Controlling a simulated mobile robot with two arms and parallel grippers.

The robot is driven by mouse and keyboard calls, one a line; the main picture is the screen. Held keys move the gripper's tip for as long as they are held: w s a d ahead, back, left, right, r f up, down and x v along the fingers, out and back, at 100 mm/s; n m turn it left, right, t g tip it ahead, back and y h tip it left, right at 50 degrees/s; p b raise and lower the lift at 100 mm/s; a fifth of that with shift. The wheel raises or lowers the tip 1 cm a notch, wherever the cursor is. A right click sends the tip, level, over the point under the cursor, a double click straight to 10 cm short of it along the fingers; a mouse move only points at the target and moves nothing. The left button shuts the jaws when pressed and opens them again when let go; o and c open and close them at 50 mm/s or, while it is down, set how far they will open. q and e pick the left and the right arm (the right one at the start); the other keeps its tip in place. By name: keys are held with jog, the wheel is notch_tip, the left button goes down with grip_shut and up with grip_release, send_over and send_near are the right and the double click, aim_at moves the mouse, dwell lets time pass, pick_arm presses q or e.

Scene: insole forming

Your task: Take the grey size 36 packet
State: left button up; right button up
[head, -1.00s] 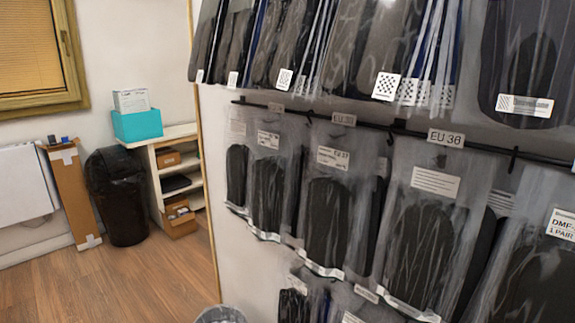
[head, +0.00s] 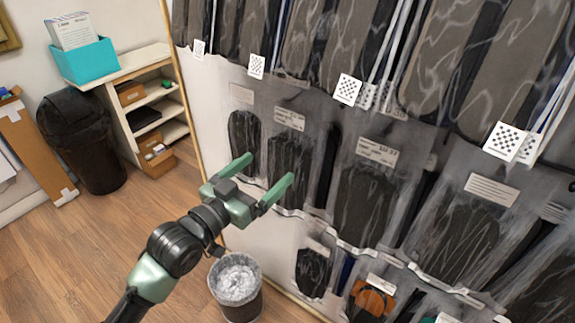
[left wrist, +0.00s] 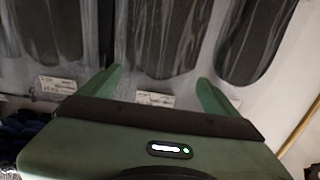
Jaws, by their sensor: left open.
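Clear packets with dark insoles hang in rows on the wall in the head view. In the middle row are a left-end packet (head: 244,130), a second packet (head: 290,150), a third packet (head: 368,195) and a larger packet (head: 455,235). Grey packets (head: 440,75) hang in the row above. Most labels are too small to read, so I cannot tell which one is size 36. My left gripper (head: 258,178) is open and empty, in front of the left-end and second packets. The left wrist view shows dark insoles in packets (left wrist: 165,35) beyond its fingers. My right gripper is out of view.
A lower row holds a dark packet (head: 312,270) and one with an orange item (head: 372,300). A waste bin (head: 236,290) stands on the floor below my left gripper. A shelf unit (head: 150,100) and a black bin (head: 82,140) stand at left; the wooden floor between is clear.

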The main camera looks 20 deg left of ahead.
aim_at(283, 153)
pick_arm(q)
jog(key=p+x, duration=0.1)
jog(key=x, duration=0.4)
jog(key=shift+w, duration=0.3)
jog(key=shift+w+d, duration=0.15)
jog(key=shift+w, duration=0.05)
jog(key=c, duration=2)
